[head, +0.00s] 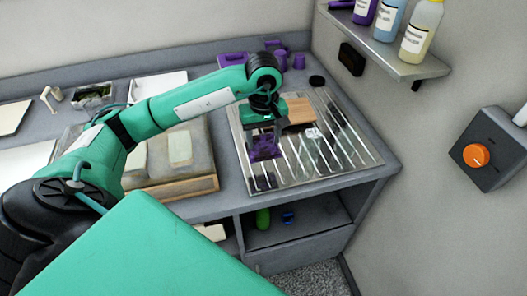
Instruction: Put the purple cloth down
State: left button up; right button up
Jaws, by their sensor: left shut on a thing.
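The purple cloth (265,149) is crumpled and hangs below my left gripper (262,134). The gripper points down and is shut on the cloth. Both are over the left part of the silver ribbed rack (345,168) on the counter. I cannot tell the gap between cloth and rack. My right gripper is not in view.
A wooden block (299,112) lies on the rack right of the gripper. A wooden board (200,187) is left of the rack. Purple containers (280,60) stand behind. A wall shelf (385,55) with bottles is at upper right.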

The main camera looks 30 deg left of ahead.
aim_at(264, 149)
pick_arm(q)
notch_tip(264, 149, down, 3)
jog(key=shift+r, duration=0.2)
jog(key=shift+f+p, duration=0.3)
jog(key=shift+f, duration=0.2)
notch_tip(264, 149, down, 4)
jog(key=shift+r+p, duration=0.25)
jog(key=shift+p, duration=0.15)
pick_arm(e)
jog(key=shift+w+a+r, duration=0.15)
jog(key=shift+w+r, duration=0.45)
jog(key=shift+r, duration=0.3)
pick_arm(q)
jog(key=shift+f+b, duration=0.2)
jog(key=shift+b, duration=0.15)
jog(key=o, duration=1.1)
jog(key=shift+r, duration=0.1)
jog(key=shift+c, duration=0.2)
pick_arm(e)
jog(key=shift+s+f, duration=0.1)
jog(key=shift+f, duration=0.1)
